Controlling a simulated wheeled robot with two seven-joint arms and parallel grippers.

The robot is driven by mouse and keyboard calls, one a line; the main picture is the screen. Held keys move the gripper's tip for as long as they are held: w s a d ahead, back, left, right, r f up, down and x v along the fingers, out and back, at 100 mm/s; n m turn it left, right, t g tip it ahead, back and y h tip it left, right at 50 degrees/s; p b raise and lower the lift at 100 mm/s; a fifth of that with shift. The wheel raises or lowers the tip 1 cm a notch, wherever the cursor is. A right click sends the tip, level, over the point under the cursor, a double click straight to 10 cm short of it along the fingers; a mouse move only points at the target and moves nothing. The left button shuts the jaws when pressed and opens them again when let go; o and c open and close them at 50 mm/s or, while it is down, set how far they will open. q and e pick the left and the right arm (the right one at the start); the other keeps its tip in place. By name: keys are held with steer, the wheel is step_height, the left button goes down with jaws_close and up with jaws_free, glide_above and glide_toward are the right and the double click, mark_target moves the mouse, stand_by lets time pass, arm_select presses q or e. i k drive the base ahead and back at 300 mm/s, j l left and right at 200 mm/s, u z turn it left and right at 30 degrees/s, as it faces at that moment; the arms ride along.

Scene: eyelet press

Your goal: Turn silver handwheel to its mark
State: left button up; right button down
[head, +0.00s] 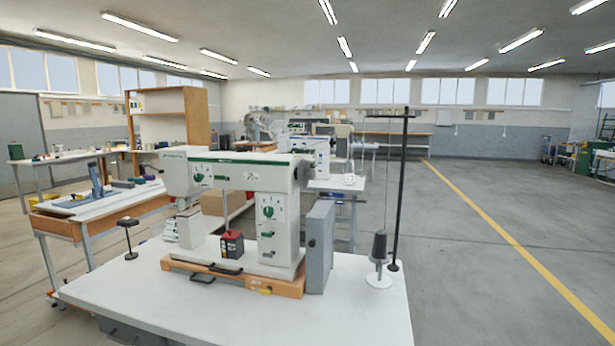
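A white and green machine (240,176) stands on the white table (350,318) in front of me. At the right end of its upper arm is a dark grey round part (304,172), seen nearly edge-on, which looks like the handwheel. I cannot make out a mark on it, and its silver colour does not show clearly from here. Neither of my grippers is in view.
A grey box (320,245) stands against the machine's right side, below the wheel. A thread cone (379,247) and a tall black stand (401,190) rise to its right. A red-topped block (232,244) sits under the arm. The table's front is clear.

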mark_target(305, 174)
steer(key=i+l, duration=0.15)
steer(key=l, duration=0.25)
steer(key=i+l+u, duration=0.15)
steer(key=l, duration=0.2)
steer(key=i+l, duration=0.2)
steer(key=l, duration=0.2)
steer(key=i+l+u, duration=0.1)
steer(key=l, duration=0.3)
steer(key=i+l, duration=0.2)
steer(key=l, duration=0.2)
steer(key=i+l+u, duration=0.15)
steer(key=l, duration=0.25)
